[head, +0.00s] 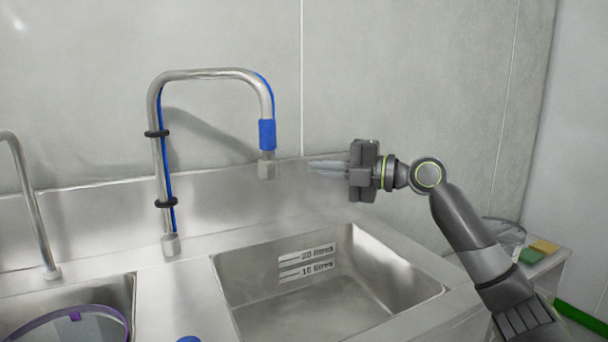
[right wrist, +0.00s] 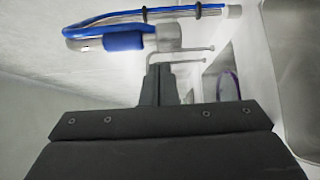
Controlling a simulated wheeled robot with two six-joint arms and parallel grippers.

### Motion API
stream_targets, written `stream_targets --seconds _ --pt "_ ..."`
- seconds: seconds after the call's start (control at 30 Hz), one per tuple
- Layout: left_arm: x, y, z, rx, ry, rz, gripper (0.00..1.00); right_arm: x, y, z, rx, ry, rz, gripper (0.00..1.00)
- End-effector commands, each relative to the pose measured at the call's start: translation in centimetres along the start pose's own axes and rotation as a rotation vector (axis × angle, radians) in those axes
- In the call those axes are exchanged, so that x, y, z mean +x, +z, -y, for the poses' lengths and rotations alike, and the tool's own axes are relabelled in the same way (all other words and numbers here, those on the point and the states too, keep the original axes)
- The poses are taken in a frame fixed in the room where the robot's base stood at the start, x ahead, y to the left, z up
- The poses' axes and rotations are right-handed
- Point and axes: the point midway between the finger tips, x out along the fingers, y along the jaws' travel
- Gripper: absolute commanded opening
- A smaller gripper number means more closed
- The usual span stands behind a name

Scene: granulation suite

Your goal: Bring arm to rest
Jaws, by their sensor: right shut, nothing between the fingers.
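My right gripper (head: 328,165) is in the head view, held above the back right part of the sink basin (head: 405,285), pointing left. Its fingers are shut together with nothing between them. In the right wrist view the closed fingers (right wrist: 158,85) point up the picture, toward the tap. The tap (head: 210,73) is a bent steel pipe with a blue line and a blue sleeve (head: 267,133); the fingertips are apart from its nozzle, a little to the right in the head view. The blue sleeve also shows in the right wrist view (right wrist: 123,41). My left gripper is not in view.
A second steel tap (head: 32,210) stands at the left, over another basin holding a purple-rimmed round item (head: 75,318). A blue object (head: 188,339) shows at the bottom edge. Green (head: 530,256) and yellow (head: 545,246) pads lie at the right. The wall is close behind.

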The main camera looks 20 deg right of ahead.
Motion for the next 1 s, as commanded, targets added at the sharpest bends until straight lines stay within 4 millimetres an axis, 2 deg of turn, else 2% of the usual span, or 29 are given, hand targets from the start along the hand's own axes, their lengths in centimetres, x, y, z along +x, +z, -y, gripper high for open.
stream_targets --seconds 0.17,0.53,0.73,0.87,1.0 --pt "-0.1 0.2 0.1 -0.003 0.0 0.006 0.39 -0.7 0.6 0.1 0.0 0.0 0.0 0.0" --pt "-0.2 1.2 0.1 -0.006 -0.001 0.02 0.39 -0.8 0.6 0.0 0.0 0.001 -0.001 0.0" --pt "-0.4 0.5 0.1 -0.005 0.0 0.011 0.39 -0.8 0.6 -0.2 0.0 0.001 -0.001 0.0" --pt "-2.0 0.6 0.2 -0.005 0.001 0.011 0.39 -0.8 0.6 -2.2 0.0 0.001 -0.001 0.0" --pt "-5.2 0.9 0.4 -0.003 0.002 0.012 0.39 -0.8 0.7 -6.0 0.0 0.001 -0.001 0.0"
